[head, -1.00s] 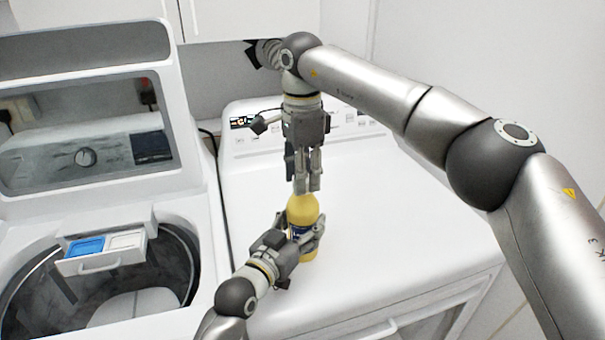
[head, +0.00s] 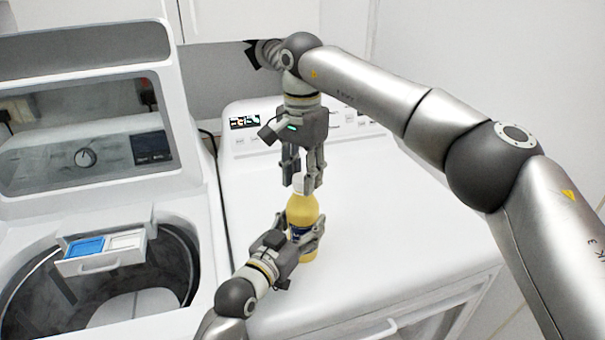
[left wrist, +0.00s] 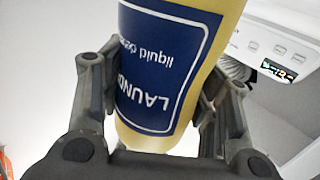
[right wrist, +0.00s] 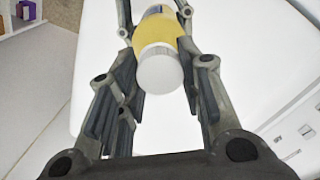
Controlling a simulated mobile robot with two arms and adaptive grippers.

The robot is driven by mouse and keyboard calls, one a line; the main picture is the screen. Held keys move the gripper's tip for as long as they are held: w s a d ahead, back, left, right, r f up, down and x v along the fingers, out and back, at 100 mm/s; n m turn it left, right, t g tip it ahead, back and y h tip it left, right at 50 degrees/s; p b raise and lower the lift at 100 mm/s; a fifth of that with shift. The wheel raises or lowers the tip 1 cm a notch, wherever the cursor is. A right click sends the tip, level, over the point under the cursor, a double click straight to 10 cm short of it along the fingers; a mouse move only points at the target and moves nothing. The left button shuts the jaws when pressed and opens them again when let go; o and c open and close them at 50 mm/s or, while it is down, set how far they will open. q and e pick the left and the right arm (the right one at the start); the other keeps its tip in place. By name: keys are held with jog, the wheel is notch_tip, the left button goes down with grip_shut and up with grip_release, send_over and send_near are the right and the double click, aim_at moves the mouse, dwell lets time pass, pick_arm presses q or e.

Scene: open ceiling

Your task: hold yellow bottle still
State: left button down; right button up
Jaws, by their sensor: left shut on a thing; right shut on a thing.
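The yellow bottle (head: 303,211) stands upright on the white machine top in the head view. My left gripper (head: 306,237) is shut around its lower body from the front left. The left wrist view shows the bottle (left wrist: 190,110) between both fingers, its blue laundry-liquid label upside down in the picture. The bottle's white cap (head: 299,183) is on top, between the fingers of my right gripper (head: 303,184), which points straight down. The right wrist view shows the cap (right wrist: 160,70) end-on between the fingers. My right gripper is shut on the cap.
The white machine top (head: 400,225) is clear around the bottle. Its control panel (head: 350,130) stands behind my right gripper. At left is an open washer (head: 185,225) with a drawer (head: 100,255) over its drum. A wall cabinet (head: 250,18) hangs above.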

aim_at(302, 178)
jog(key=shift+r, duration=0.1)
jog(key=shift+r, duration=1.05)
jog(key=shift+r, duration=2)
pick_arm(q)
jog(key=shift+c, duration=2)
grip_release()
jog(key=v, duration=1.2)
jog(key=shift+a, duration=0.1)
